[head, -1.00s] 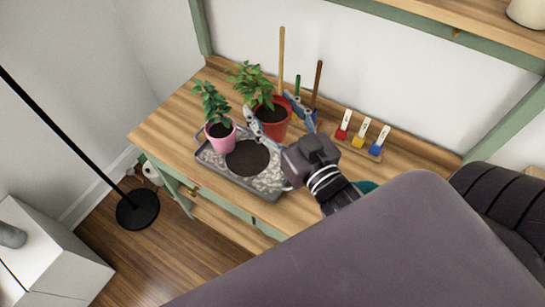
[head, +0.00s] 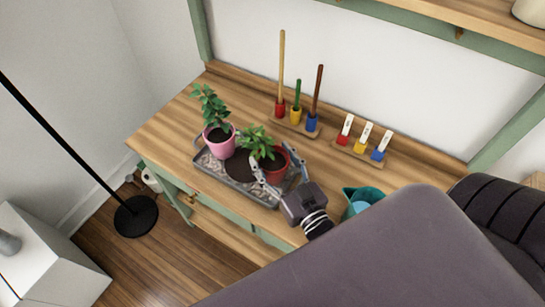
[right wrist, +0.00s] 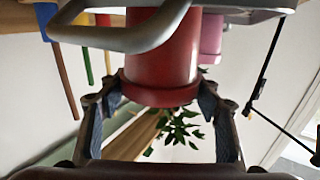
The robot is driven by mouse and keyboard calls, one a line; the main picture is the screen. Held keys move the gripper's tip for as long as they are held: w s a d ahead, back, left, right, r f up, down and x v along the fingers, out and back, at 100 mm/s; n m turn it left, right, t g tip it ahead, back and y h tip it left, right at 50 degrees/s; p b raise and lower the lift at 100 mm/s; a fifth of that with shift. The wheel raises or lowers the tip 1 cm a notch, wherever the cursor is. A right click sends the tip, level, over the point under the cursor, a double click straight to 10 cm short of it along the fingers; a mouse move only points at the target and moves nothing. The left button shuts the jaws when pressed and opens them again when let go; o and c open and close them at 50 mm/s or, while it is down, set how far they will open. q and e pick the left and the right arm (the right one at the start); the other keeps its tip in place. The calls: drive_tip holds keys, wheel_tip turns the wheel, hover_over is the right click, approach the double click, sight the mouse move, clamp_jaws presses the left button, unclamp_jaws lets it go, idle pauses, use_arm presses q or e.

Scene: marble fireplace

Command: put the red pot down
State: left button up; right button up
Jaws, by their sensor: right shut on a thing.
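The red pot (head: 281,167) with a green leafy plant is at the right part of the grey tray (head: 248,190). My right gripper (head: 270,158) is shut on it, one finger on each side. In the right wrist view the picture is upside down, and the red pot (right wrist: 163,50) shows between the fingers (right wrist: 160,100), near its rim. Its base is close to the tray, partly behind the tray's handle; I cannot tell whether it touches. My left gripper is not in view.
A pink pot (head: 219,147) with a plant stands on the tray's left, beside a dark soil patch (head: 239,168). Behind are upright tools in a holder (head: 298,128) and small coloured markers (head: 361,150). A teal can (head: 361,197) stands at right. The bench's left end is clear.

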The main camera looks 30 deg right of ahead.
drive_tip(key=o, duration=2)
drive_tip(key=shift+s+r, duration=0.1)
drive_tip(key=shift+s, duration=0.4)
drive_tip(key=s+b, duration=0.2)
drive_tip(key=s, duration=0.9)
